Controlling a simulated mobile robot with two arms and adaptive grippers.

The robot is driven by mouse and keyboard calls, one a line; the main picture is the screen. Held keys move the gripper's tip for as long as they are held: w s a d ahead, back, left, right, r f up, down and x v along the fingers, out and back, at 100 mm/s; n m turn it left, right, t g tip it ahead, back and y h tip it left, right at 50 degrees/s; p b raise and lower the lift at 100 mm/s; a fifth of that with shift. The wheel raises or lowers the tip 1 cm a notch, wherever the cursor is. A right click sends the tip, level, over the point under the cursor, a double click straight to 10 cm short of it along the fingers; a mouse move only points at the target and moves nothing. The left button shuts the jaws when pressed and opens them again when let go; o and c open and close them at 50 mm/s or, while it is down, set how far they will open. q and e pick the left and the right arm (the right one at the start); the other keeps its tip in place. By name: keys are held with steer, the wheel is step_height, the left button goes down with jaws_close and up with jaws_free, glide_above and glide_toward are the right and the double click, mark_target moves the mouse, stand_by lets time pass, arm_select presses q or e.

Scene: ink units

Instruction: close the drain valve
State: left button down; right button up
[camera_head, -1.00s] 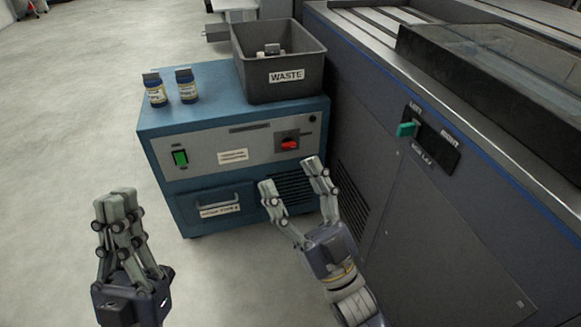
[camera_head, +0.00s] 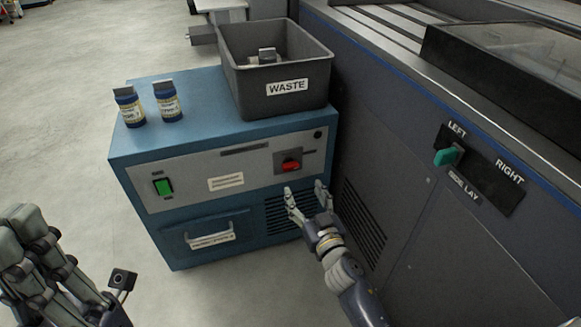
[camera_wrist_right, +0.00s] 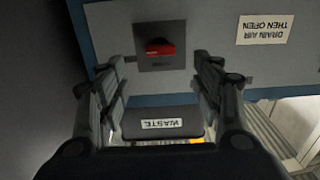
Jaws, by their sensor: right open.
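The drain valve appears to be the red knob (camera_head: 290,165) on a dark square plate, at the right of the blue cabinet's grey front panel. In the right wrist view the red knob (camera_wrist_right: 160,47) lies roughly level, above the middle, between and beyond the fingers. My right gripper (camera_head: 306,188) is open and empty, just below and right of the knob in the head view, apart from it. In the right wrist view the open fingers (camera_wrist_right: 160,85) frame the knob's plate. My left gripper (camera_head: 28,222) is at the lower left with its fingers together, empty, far from the cabinet.
A grey WASTE bin (camera_head: 262,103) and two small bottles (camera_head: 150,104) stand on the blue cabinet (camera_head: 200,88). A green switch (camera_head: 163,187) and a drawer handle (camera_head: 210,238) are on its front. A dark machine (camera_head: 400,190) with a green lever (camera_head: 447,156) stands close on the right.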

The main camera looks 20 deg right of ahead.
mark_target(292, 169)
steer(key=w+b, duration=0.1)
steer(key=w, duration=0.8)
steer(key=shift+w+a+b, duration=0.15)
steer(key=shift+w+b, duration=0.15)
steer(key=shift+b, duration=0.05)
steer(key=c, duration=1.1)
